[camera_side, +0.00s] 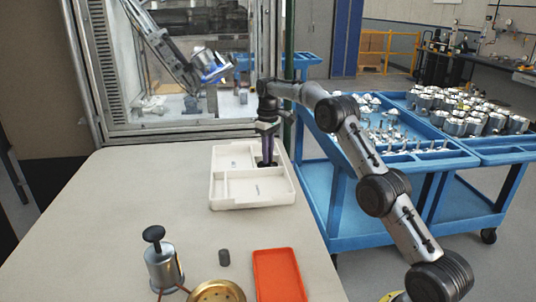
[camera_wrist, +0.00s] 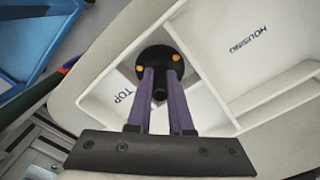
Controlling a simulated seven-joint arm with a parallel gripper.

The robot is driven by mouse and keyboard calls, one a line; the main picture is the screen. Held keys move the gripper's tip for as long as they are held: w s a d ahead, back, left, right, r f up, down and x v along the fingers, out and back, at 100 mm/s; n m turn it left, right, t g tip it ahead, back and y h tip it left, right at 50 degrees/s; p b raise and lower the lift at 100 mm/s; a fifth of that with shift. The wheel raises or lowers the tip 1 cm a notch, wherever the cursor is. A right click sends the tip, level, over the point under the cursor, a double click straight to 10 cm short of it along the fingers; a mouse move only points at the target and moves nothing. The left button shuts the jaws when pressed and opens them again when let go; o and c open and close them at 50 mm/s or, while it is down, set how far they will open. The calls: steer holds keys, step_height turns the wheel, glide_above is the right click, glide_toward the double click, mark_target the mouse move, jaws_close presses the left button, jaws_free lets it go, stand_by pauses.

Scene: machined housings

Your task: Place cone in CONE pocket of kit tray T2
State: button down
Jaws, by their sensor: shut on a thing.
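My gripper (camera_side: 266,163) points straight down over the back right pocket of the white kit tray (camera_side: 232,204). In the wrist view my gripper's purple fingers (camera_wrist: 159,88) are shut on a black round piece (camera_wrist: 158,58) with a short stem between them. Its underside is hidden, so I cannot tell whether it is cone-shaped or touches the tray floor. Below it, the tray (camera_wrist: 287,82) shows a pocket marked TOP and, across a dividing wall, a larger one marked HOUSING. I cannot read a CONE mark.
A metal canister with a black knob (camera_side: 160,264), a small grey cylinder (camera_side: 224,257), a brass dish (camera_side: 216,292) and an orange tray (camera_side: 278,276) stand near the front. A blue cart (camera_side: 345,196) is beyond the right edge. The table's left side is clear.

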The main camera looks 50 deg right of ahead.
steer(key=c, duration=0.8)
jaws_free()
